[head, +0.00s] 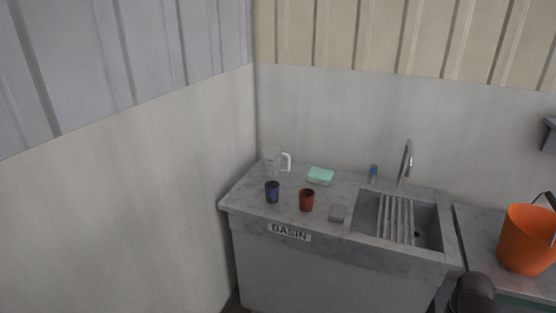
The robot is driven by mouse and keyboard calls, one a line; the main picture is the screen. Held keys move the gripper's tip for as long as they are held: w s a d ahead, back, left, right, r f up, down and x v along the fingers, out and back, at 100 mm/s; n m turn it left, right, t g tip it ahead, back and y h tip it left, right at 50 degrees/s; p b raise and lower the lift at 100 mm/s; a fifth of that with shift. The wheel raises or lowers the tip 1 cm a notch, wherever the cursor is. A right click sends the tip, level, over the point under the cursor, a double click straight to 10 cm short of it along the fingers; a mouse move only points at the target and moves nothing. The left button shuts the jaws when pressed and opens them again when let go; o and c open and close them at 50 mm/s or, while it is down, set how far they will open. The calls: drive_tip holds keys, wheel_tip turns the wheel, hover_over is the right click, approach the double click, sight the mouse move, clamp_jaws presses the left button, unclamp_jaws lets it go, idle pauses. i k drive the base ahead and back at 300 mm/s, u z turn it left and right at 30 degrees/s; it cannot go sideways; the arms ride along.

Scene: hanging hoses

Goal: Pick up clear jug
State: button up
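The clear jug (271,164) stands upright at the back left of the grey basin counter, near the corner of the walls. It is see-through and hard to make out against the wall. Its white handle points to the right. A blue cup (272,192) stands in front of it, and a green sponge-like block (320,175) lies to its right. My gripper does not show in the head view. A dark rounded part at the bottom right edge may be part of my arm; I cannot tell.
A dark red cup (307,200) and a small grey block (338,213) are near the counter's front. The sink (425,221) has a rack and a tall tap (407,160). An orange bucket (526,240) stands at the right. Walls close off the left and back.

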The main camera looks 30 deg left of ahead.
sight(272, 155)
drive_tip(key=u, duration=0.2)
drive_tip(key=i, duration=0.75)
drive_tip(key=u, duration=0.8)
drive_tip(key=i, duration=0.65)
drive_tip(key=u, duration=0.4)
